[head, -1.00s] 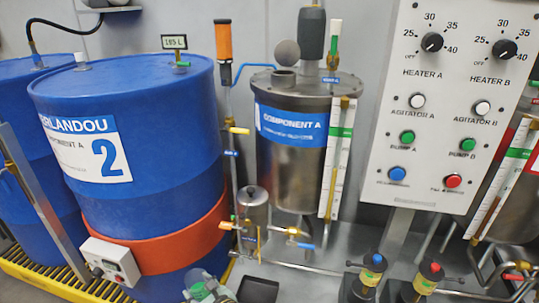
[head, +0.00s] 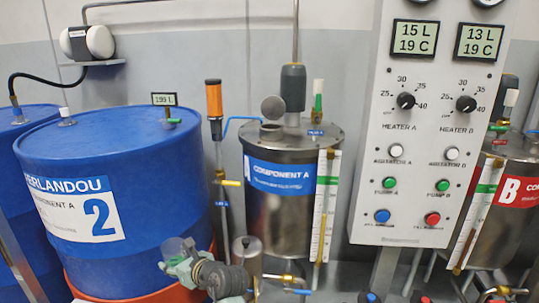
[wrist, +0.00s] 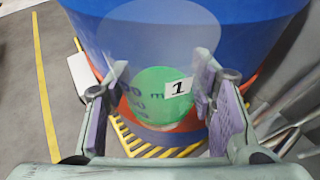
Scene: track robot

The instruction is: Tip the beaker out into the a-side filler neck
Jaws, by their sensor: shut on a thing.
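The clear beaker (head: 177,248) is low in the head view, in front of the blue drum. In the wrist view the beaker (wrist: 160,85) sits between my two finger pads, with a "1" label and green contents low in it. It looks about upright. My gripper (head: 182,264) is shut on its sides. The a-side filler neck (head: 271,126) is a short pipe on the lid of the steel Component A tank (head: 283,215). Its round cap (head: 273,107) stands flipped open. The beaker is left of and below the neck, well apart from it.
The blue drum (head: 110,165) labelled 2 stands left. An orange-handled upright rod (head: 214,100) and a blue hose stand between drum and tank. A grey agitator motor (head: 293,88) rises beside the neck. The control panel (head: 430,150) and B tank (head: 510,215) are right.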

